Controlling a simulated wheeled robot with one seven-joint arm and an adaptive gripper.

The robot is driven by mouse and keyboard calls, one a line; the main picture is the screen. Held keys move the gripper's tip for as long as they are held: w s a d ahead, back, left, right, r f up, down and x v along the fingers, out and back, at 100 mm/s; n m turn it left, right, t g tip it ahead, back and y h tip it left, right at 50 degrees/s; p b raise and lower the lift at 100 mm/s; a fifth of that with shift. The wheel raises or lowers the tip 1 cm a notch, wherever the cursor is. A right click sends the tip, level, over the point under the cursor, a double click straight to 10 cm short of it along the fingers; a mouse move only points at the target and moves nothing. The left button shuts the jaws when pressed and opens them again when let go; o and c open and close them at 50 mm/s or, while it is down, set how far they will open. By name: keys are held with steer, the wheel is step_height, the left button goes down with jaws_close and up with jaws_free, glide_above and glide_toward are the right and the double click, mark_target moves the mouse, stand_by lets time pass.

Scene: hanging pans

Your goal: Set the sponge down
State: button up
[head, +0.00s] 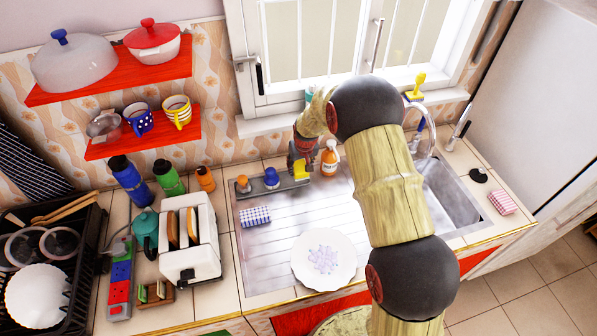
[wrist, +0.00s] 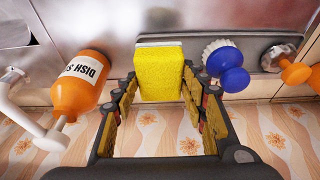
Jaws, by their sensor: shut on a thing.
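The yellow sponge (wrist: 160,70) with a pale edge stands between the fingers of my gripper (wrist: 160,88) in the wrist view. My gripper is shut on it. In the head view the sponge (head: 301,170) shows below my gripper (head: 302,158), at the right end of a narrow grey tray (head: 262,191) at the back of the steel counter. Whether the sponge touches the tray or hangs just above it I cannot tell. My arm hides part of the sink.
An orange dish soap bottle (head: 329,158) stands close to the right of my gripper. A blue-knobbed brush (head: 271,177) and an orange-knobbed one (head: 242,183) sit on the tray. The tap (head: 425,125) stands right.

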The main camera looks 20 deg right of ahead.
mark_target(299, 171)
steer(key=shift+w+f, duration=0.85)
steer(key=shift+f, duration=0.15)
steer(key=shift+s+x, duration=0.15)
steer(key=shift+x, duration=0.65)
steer(key=shift+s+x, duration=0.15)
steer(key=shift+x, duration=0.6)
steer(key=shift+f, duration=0.2)
steer(key=o, duration=1.1)
